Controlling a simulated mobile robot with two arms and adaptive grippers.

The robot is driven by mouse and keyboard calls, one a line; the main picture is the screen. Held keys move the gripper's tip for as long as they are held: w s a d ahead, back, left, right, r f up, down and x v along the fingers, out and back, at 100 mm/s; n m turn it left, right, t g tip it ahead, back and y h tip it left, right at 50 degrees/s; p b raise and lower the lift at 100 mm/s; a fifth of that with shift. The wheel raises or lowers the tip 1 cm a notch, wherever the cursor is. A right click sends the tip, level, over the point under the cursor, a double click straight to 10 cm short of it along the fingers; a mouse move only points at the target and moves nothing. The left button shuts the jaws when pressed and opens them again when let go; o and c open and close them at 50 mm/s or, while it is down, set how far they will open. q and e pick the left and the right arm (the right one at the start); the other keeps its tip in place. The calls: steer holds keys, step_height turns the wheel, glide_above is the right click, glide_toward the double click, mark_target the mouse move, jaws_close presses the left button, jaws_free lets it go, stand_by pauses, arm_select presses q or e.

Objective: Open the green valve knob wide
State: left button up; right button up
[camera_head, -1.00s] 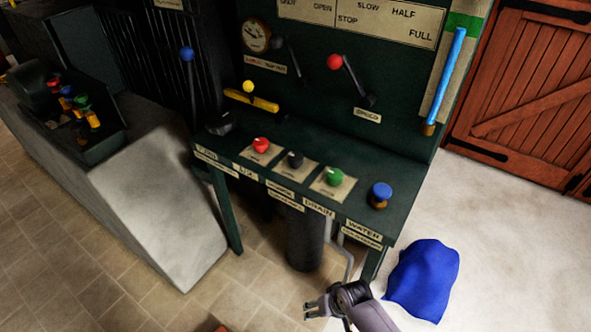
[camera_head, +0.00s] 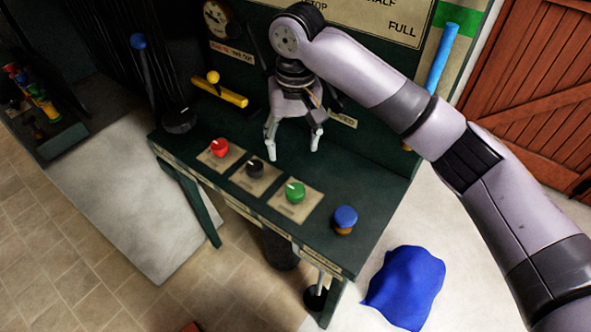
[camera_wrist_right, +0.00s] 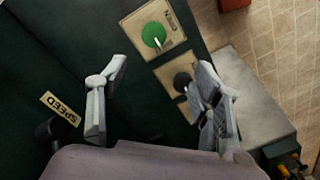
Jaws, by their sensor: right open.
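The green valve knob (camera_head: 295,191) sits on a cream plate on the dark green console, between the black knob (camera_head: 254,168) and the blue knob (camera_head: 345,217). It carries a white pointer mark. In the right wrist view the green knob (camera_wrist_right: 153,35) is ahead of the fingers, with its plate lettering partly readable. My right gripper (camera_head: 294,150) is open and empty, pointing down above the console, behind the green and black knobs and apart from both. Its fingers also show in the right wrist view (camera_wrist_right: 160,105). My left gripper is not in view.
A red knob (camera_head: 219,147) is at the left of the row. A yellow lever (camera_head: 220,90), a blue-topped lever (camera_head: 139,42) and a gauge (camera_head: 217,17) stand behind. My right arm covers part of the back panel. A blue cloth (camera_head: 405,285) lies on the floor.

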steer(key=r, duration=0.1)
glide_above(295, 190)
step_height(295, 190, down, 6)
steer(key=r, duration=0.1)
step_height(295, 190, down, 10)
steer(key=shift+d+f+p, duration=0.1)
steer(key=shift+p, duration=0.3)
steer(key=shift+f, duration=0.65)
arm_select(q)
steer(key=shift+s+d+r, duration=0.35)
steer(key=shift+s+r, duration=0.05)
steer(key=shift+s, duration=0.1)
arm_select(e)
steer(key=shift+c, duration=0.3)
steer(key=c, duration=1.1)
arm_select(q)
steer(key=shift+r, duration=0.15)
